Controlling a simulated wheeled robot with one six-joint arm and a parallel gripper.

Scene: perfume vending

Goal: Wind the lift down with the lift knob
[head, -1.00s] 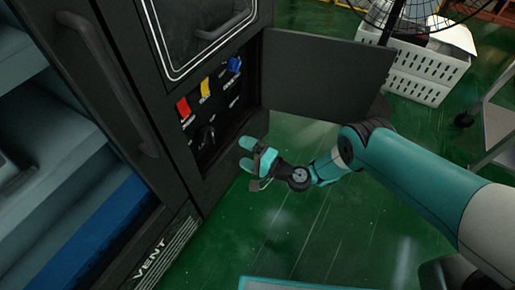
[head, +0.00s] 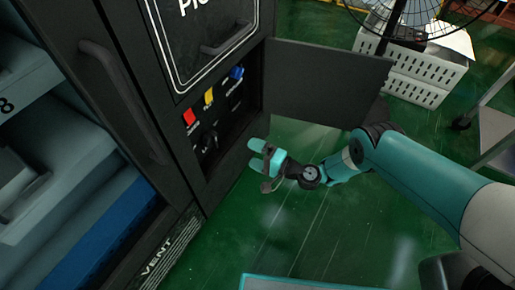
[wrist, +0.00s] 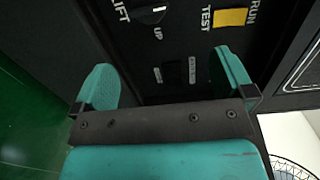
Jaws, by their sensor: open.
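The lift knob (head: 209,139) is a dark knob low on the control panel inside the open compartment of the black machine. In the wrist view, the lift knob (wrist: 151,14) shows only in part at the top edge, beside the words LIFT and UP. My gripper (head: 257,156) is open and empty, in front of the panel and to the right of the knob, apart from it. In the wrist view, my gripper's (wrist: 165,78) teal fingers stand wide apart with the dark panel beyond them. The knob's exact turn position is hard to tell.
Red (head: 189,117), yellow (head: 208,97) and blue (head: 236,73) controls sit above the knob. The compartment's open door (head: 325,85) stands out to the right, above my gripper. A white crate (head: 415,82) and a fan are farther back. Green floor is clear below.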

